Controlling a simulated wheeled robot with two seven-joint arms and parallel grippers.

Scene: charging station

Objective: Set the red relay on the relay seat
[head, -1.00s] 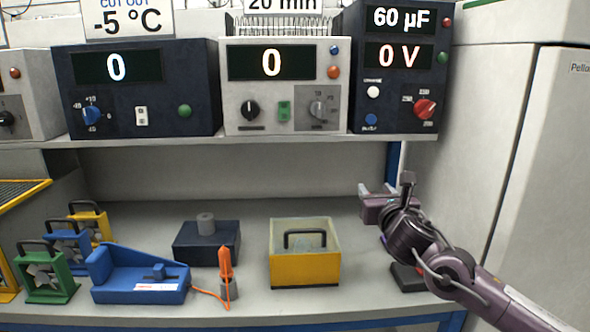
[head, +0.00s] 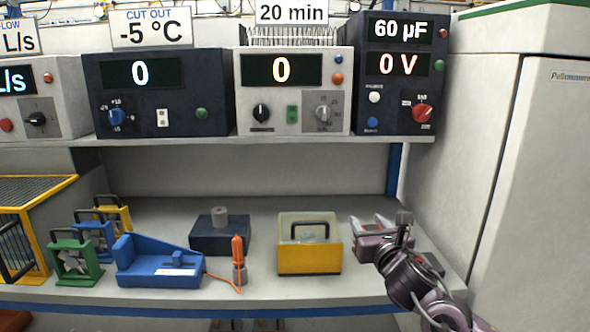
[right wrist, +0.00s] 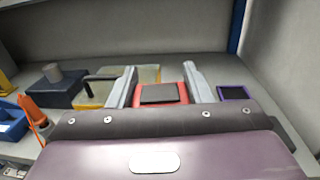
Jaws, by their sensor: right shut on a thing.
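My right gripper (head: 371,222) is low over the right part of the bench, just right of the yellow box. In the right wrist view, its two grey fingers (right wrist: 162,88) are shut on the red relay (right wrist: 130,125), which sits between them with a dark pad on top. The red relay is not clearly visible in the head view. I cannot tell for certain which thing is the relay seat. A small purple-rimmed block with a dark top (right wrist: 233,94) lies right of the fingers in the right wrist view. My left gripper is not in view.
A yellow box with a clear top (head: 310,258) stands left of the gripper. Further left are a dark block with a grey cylinder (head: 221,238), an orange-handled tool (head: 238,255) and a blue device (head: 160,268). A shelf of instruments (head: 280,140) hangs above. A tall white cabinet (head: 530,180) stands right.

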